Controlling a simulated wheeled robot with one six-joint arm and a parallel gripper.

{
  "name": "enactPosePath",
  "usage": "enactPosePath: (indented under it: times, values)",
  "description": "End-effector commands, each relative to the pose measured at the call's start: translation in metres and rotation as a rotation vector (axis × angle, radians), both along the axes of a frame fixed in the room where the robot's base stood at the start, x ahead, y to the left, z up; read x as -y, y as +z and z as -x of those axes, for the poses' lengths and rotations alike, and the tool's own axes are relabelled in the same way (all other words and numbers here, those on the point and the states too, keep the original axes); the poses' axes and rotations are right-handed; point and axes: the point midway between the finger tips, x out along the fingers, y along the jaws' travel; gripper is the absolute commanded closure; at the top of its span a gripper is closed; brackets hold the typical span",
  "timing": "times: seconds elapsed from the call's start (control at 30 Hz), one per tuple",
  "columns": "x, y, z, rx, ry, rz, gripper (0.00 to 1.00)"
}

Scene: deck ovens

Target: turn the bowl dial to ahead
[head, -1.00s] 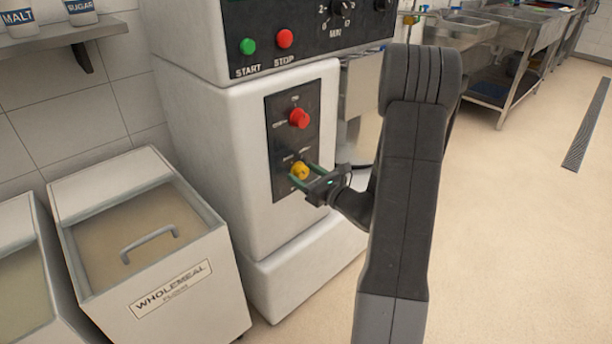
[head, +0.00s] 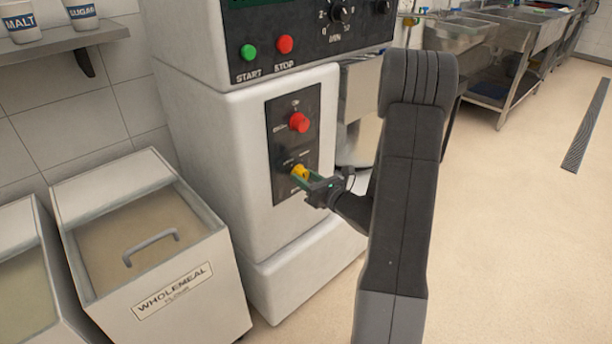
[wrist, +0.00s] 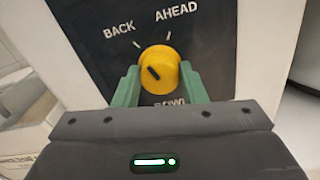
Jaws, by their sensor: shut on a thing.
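The bowl dial is a round yellow knob (wrist: 159,70) with a black pointer mark, on a black panel labelled BACK at upper left, AHEAD at upper right and BOWL below. Its mark slants up and left, toward the BACK tick. In the head view the dial (head: 300,170) sits low on the mixer's front panel. My gripper (wrist: 159,82) is shut on the dial, with one green finger on its left side and one on its right. My gripper also shows in the head view (head: 304,175), reaching in from the right. The BOWL label is partly hidden by my gripper.
A red knob (head: 299,122) is above the dial on the same panel. Green START (head: 248,51) and red STOP (head: 285,44) buttons are higher up. A wholemeal flour bin (head: 175,288) stands to the left. Open floor (head: 520,230) lies to the right.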

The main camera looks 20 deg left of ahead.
Motion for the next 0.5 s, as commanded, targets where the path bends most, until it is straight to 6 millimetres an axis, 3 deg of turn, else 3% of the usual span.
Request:
enactPosePath:
  times: [0.5]
  values:
    - [0.0001,0.004,-0.0004,-0.443,0.0,-0.183,0.85]
